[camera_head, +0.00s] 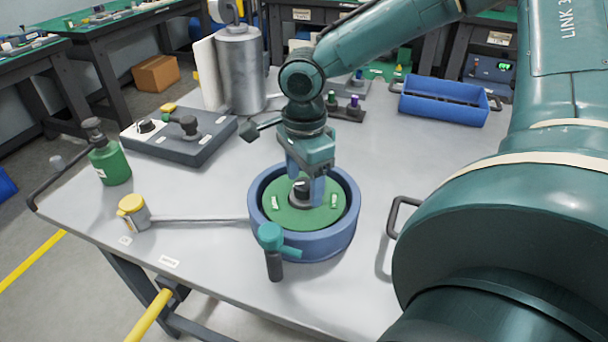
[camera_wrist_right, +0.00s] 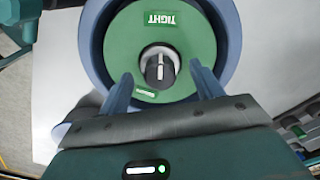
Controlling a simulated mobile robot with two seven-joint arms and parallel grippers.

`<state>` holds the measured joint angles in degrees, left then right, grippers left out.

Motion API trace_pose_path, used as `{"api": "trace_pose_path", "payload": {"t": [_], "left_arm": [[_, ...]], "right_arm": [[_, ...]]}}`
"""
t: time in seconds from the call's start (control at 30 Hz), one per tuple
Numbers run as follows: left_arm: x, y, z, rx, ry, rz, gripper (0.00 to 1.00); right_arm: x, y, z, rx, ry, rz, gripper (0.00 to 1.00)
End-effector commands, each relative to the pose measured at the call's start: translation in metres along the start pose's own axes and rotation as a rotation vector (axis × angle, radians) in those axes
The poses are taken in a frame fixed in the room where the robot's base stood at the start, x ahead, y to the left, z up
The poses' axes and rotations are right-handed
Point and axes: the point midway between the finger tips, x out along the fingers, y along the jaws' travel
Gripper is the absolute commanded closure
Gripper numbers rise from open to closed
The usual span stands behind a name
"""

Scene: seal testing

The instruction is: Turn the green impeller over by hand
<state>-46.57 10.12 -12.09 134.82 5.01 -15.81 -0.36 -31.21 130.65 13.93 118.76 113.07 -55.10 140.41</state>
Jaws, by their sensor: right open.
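The green impeller (camera_head: 290,217) is a flat disc lying inside a round blue housing (camera_head: 350,228) on the grey table. It has a dark central hub knob (camera_head: 301,187) and white-lettered labels. My right gripper (camera_head: 304,194) reaches down over the hub, its two blue fingers to either side of it. In the right wrist view the open fingertips (camera_wrist_right: 161,80) stand on the near side of the hub (camera_wrist_right: 160,68), with the impeller (camera_wrist_right: 120,45) beneath; one label reads TIGHT. Whether the fingers touch the disc cannot be told. My left gripper is not in view.
A teal-topped valve handle (camera_head: 271,237) stands at the housing's front. A yellow-capped fitting (camera_head: 133,210) joins it by a pipe. A green bottle (camera_head: 109,163), a control box (camera_head: 182,140), a metal cylinder (camera_head: 242,75) and a blue bin (camera_head: 444,103) stand around.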

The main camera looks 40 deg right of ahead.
Motion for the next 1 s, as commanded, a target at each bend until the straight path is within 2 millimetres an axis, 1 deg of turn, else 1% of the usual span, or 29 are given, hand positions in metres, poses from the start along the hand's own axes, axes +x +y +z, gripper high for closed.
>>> {"api": "trace_pose_path", "payload": {"t": [0.07, 0.13, 0.2, 0.3, 0.43, 0.67, 0.8, 0.9, 1.0], "left_arm": [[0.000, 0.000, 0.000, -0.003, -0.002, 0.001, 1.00], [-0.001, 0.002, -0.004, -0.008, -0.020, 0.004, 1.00], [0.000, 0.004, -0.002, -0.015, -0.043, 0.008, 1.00], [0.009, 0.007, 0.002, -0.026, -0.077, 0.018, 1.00], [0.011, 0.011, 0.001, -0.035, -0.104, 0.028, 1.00], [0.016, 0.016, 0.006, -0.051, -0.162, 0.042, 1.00], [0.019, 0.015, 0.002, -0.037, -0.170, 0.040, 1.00], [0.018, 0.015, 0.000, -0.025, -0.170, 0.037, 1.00], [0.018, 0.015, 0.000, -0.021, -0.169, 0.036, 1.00]], "right_arm": [[0.000, 0.000, 0.000, 0.000, 0.000, 0.000, 0.34], [-0.004, 0.001, 0.000, -0.091, -0.002, 0.003, 0.34], [-0.005, 0.001, 0.000, -0.215, -0.002, 0.005, 0.34], [-0.004, 0.001, 0.000, -0.393, -0.002, 0.004, 0.34], [-0.004, 0.001, 0.000, -0.617, -0.001, 0.003, 0.34], [-0.003, 0.001, 0.000, -1.004, -0.002, 0.002, 0.34], [-0.003, 0.000, 0.000, -1.228, -0.001, 0.002, 0.34], [-0.001, 0.000, 0.000, -1.343, -0.001, 0.002, 0.34], [0.000, 0.000, 0.000, -1.396, 0.000, 0.001, 0.34]]}}
